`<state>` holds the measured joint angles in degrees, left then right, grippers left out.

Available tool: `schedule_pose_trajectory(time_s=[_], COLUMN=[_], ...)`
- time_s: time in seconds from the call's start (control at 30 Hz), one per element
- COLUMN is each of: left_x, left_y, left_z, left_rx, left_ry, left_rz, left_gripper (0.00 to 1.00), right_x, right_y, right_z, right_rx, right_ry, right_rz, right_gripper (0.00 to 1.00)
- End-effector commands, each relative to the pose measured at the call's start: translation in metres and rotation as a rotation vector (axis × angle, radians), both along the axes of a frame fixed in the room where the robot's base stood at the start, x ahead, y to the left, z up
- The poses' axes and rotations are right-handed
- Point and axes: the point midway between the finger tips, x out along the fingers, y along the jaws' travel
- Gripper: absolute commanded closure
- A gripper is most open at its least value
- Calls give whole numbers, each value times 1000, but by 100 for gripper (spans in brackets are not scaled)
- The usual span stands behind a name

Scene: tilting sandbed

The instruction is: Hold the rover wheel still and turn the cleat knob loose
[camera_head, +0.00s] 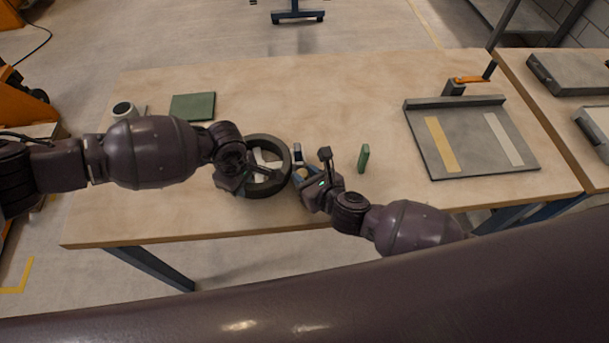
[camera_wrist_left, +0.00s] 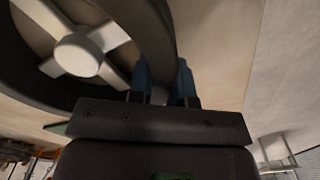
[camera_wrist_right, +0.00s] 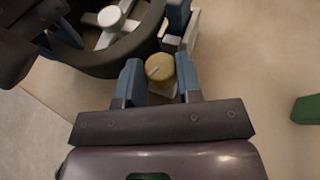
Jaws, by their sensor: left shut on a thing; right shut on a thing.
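The rover wheel (camera_head: 287,152) is a dark ring with pale spokes around a white hub (camera_wrist_left: 78,52), standing near the table's front middle. My left gripper (camera_head: 250,178) is shut on its rim; in the left wrist view the blue fingers (camera_wrist_left: 163,82) straddle the rim. The cleat knob (camera_wrist_right: 160,67) is a round yellow-tan cap with a pale line on its face, beside the wheel. My right gripper (camera_head: 304,173) is shut on the knob, with one blue finger (camera_wrist_right: 159,78) on each side. In the head view the grippers partly hide the wheel and knob.
A green block (camera_head: 364,157) stands just right of my right gripper. A grey tray (camera_head: 424,155) with two strips is at the right. The back middle of the table (camera_head: 300,90) is clear.

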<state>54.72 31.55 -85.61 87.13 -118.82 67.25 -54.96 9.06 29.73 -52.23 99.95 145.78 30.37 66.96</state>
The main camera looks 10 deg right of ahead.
Motion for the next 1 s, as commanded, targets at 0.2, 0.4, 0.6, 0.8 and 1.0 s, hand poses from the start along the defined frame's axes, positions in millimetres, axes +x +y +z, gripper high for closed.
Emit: schedule_pose_trajectory(time_s=[0.2,0.4,0.6,0.8,1.0], left_x=[0,0,0,0,0], left_y=[0,0,0,0,0], left_z=[1,1,1,1,1], left_rx=[-1,-1,-1,-1,-1], left_ry=[-1,-1,-1,0,-1], left_rz=[0,0,0,0,-1], left_gripper=[100,100,100,100,100], right_x=[3,5,5,5,5], right_y=[-4,-5,-6,-6,-6], right_z=[0,1,0,1,0], right_rx=[-6,-4,-2,1,1], right_ry=[-4,-4,-3,-2,0], right_rz=[202,355,463,524,545], right_gripper=[91,91,91,91,91])
